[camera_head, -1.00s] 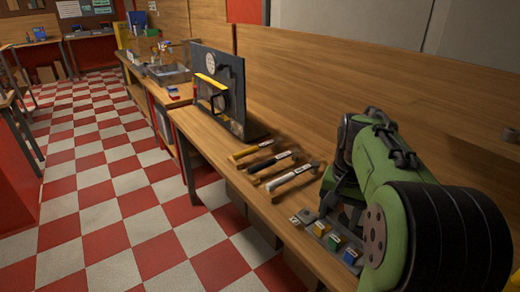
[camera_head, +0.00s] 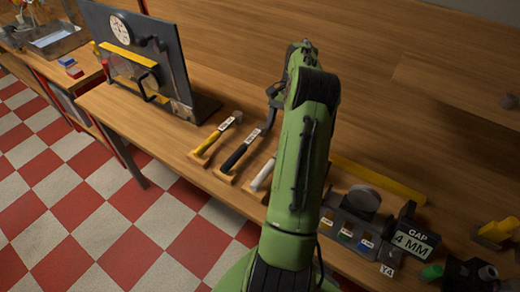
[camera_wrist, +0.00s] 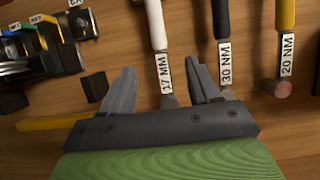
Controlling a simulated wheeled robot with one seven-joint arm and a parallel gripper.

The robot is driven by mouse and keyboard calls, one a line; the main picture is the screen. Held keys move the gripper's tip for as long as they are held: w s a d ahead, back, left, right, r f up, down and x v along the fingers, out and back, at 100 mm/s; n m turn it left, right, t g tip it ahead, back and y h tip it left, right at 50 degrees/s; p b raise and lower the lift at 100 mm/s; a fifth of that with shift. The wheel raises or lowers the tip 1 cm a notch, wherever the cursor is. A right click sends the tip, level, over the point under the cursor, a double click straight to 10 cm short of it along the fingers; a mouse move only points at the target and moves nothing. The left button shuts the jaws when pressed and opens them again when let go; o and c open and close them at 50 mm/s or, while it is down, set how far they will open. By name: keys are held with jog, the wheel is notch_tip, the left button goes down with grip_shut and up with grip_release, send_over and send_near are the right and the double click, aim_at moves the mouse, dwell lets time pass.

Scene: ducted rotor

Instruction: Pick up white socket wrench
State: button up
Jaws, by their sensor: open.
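The white socket wrench (camera_wrist: 156,28) has a white handle and a label reading 17 MM. In the head view its white handle (camera_head: 264,175) shows beside my green arm, which hides the rest of it. My gripper (camera_wrist: 161,65) is open and empty. In the wrist view the wrench's label and lower shaft appear between the two fingers, with the handle running toward the top edge. I cannot tell how high the fingers are above it. In the head view my gripper (camera_head: 274,94) is small and partly hidden by my arm.
A black-handled tool (camera_wrist: 222,20) marked 30 NM lies close beside the right finger. A yellow-handled tool (camera_wrist: 285,14) marked 20 NM lies farther right. A yellow bar (camera_head: 375,178), a GAP 4 MM block (camera_head: 412,242) and a dark clock panel (camera_head: 135,50) stand on the bench.

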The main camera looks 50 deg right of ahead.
aim_at(271, 163)
jog(key=b+x, duration=0.3)
jog(key=x, duration=1.2)
jog(key=shift+s+f, duration=0.15)
jog(key=shift+s, duration=0.05)
grip_shut()
